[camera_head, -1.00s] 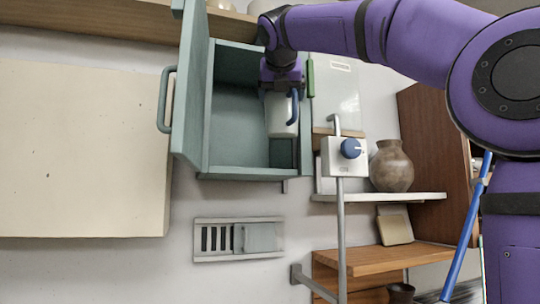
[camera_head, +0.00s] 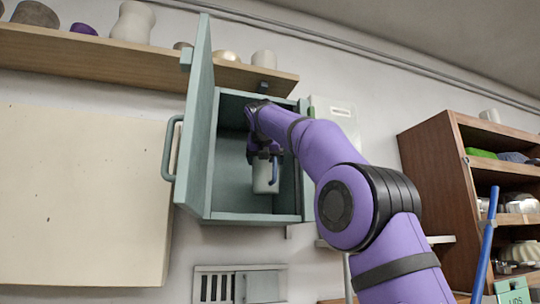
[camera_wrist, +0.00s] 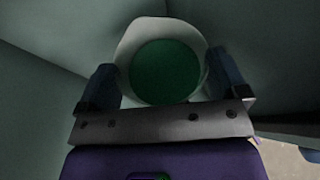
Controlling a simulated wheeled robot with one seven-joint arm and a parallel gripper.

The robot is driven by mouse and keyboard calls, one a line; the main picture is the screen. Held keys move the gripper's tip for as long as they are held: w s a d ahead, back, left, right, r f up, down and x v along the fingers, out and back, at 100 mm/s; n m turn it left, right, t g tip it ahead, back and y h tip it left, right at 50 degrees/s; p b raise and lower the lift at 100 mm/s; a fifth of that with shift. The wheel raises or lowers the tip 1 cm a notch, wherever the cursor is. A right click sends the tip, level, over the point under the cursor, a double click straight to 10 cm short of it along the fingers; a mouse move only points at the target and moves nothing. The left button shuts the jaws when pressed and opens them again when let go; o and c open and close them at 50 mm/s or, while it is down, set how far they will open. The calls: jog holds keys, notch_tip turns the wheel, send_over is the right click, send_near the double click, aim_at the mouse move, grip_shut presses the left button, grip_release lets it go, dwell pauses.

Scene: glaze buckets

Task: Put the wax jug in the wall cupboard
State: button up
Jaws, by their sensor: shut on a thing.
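The wall cupboard (camera_head: 255,217) is a grey-green box on the wall with its door (camera_head: 197,120) swung open to the left. The wax jug (camera_head: 265,178) is a pale cylinder inside the cupboard opening, above the cupboard floor. My gripper (camera_head: 265,157) is shut on the jug near its top. In the wrist view the jug (camera_wrist: 130,48) shows from above as a pale rim around a dark green inside, with my gripper's fingers (camera_wrist: 165,85) on both sides. Whether the jug's base touches the cupboard floor is hard to tell.
The door's handle (camera_head: 170,148) sticks out at the left. A wooden shelf unit (camera_head: 430,160) stands at the right, with a blue pole (camera_head: 487,245) before it. A slotted wall plate (camera_head: 238,285) is below.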

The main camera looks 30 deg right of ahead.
aim_at(262, 181)
jog(key=shift+w+d+f, duration=0.1)
jog(key=shift+w+f, duration=0.4)
jog(key=shift+f, duration=0.5)
jog(key=shift+w+d+f, duration=0.1)
jog(key=shift+w+f, duration=0.45)
jog(key=shift+f, duration=0.5)
jog(key=shift+w+d+f, duration=0.1)
jog(key=shift+w+f, duration=0.4)
jog(key=shift+f, duration=0.5)
jog(key=shift+w+f, duration=0.2)
jog(key=shift+f, duration=0.2)
jog(key=shift+f, duration=0.15)
jog(key=o, duration=1.4)
jog(key=shift+o, duration=0.2)
jog(key=shift+s+a+r, duration=0.1)
jog(key=shift+s+r, duration=0.05)
jog(key=shift+r, duration=0.1)
jog(key=v, duration=1.1)
jog(key=shift+s+a, duration=0.15)
jog(key=shift+s, duration=0.05)
